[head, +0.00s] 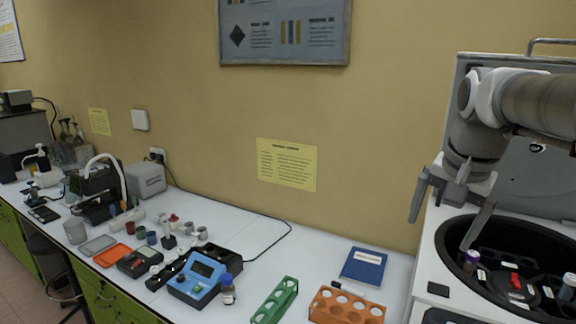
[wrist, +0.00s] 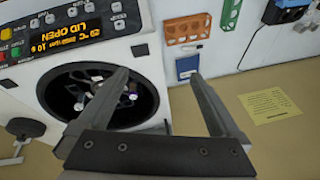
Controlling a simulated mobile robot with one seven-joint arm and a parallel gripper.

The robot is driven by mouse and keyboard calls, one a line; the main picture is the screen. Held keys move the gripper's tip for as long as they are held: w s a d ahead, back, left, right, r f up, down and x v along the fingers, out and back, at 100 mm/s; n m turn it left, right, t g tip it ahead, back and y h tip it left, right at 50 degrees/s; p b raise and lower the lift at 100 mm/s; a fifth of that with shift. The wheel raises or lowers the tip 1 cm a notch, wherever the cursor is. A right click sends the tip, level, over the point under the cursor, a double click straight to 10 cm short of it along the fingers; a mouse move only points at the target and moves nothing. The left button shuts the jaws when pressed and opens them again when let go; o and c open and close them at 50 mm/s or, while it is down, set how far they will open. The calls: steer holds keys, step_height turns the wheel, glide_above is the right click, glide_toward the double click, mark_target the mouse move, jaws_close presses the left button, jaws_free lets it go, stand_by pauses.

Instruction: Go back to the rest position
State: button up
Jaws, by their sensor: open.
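My gripper (head: 441,230) is open and empty, with its fingers pointing down above the left rim of the open centrifuge (head: 425,262). In the wrist view the two fingers of my gripper (wrist: 158,76) are spread wide with nothing between them. One finger overlaps the round centrifuge opening there. Inside the bowl is a rotor with a red centre knob (head: 516,281). A capped tube (head: 471,260) sits at its left and another tube (head: 567,287) at its right. The display (wrist: 72,38) on the centrifuge reads LID OPEN.
An orange rack (head: 347,306), a green rack (head: 275,300) and a blue book (head: 363,266) lie on the white bench left of the centrifuge. A blue device (head: 197,280) and a small bottle (head: 228,291) stand farther left. The raised lid (head: 535,170) is behind my arm.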

steer(key=s+a+f+n+t+b, duration=0.1)
steer(key=s+a+f+n+b, duration=0.1)
steer(key=s+a+f+n, duration=0.6)
steer(key=s+a+f, duration=0.3)
steer(key=s+f, duration=0.1)
steer(key=s, duration=0.3)
steer(key=shift+n+t+y, duration=0.4)
